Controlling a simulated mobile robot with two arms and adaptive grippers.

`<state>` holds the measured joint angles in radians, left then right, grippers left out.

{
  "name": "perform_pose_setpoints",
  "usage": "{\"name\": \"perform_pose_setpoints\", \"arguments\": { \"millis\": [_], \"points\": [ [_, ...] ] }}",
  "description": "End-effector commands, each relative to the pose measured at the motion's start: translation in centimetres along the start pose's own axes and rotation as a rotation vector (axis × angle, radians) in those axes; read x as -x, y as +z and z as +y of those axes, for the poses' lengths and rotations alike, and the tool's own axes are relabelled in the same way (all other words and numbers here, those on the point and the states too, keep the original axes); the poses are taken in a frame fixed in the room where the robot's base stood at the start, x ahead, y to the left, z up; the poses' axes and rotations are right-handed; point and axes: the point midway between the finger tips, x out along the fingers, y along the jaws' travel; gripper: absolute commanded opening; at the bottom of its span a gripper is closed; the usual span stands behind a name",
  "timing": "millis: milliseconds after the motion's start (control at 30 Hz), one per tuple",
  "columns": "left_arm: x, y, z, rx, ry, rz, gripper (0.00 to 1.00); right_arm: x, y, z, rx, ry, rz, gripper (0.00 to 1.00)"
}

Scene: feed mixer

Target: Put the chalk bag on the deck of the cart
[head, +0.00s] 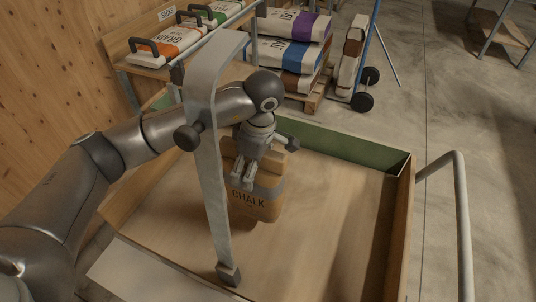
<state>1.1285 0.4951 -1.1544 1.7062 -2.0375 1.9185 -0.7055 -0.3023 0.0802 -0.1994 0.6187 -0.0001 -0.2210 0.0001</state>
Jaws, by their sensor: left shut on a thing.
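The chalk bag (265,205) is a brown paper sack with a grey band and the word CHALK, upright over the left part of the cart's deck (340,215). My left gripper (243,180) reaches down from above and is shut on the chalk bag near its top. The gripper and wrist hide part of the bag's upper side. I cannot tell whether the bag's bottom touches the deck. My right gripper is not in view.
A grey metal upright (210,190) stands in front of my left arm. A low green wall (345,145) and a wooden side (400,235) bound the deck, whose right part is clear. Behind are stacked sacks (290,55), a hand truck (352,65) and a bench with handled sacks (165,45).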

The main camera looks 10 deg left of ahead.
Motion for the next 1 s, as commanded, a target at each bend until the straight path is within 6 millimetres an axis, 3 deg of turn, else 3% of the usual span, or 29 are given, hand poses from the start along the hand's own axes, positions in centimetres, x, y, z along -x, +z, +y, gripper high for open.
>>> {"name": "perform_pose_setpoints", "arguments": {
  "millis": [333,600,1000],
  "points": [
    [-2.2,-1.6,-0.1,0.003,0.001,-0.001,0.04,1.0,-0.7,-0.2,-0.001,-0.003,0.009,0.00],
    [-5.0,-1.0,0.0,0.000,0.004,-0.002,0.04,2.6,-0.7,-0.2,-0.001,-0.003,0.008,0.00],
    [-5.5,-0.9,0.1,0.000,0.005,-0.001,0.04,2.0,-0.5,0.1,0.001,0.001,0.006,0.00]
  ]
}}
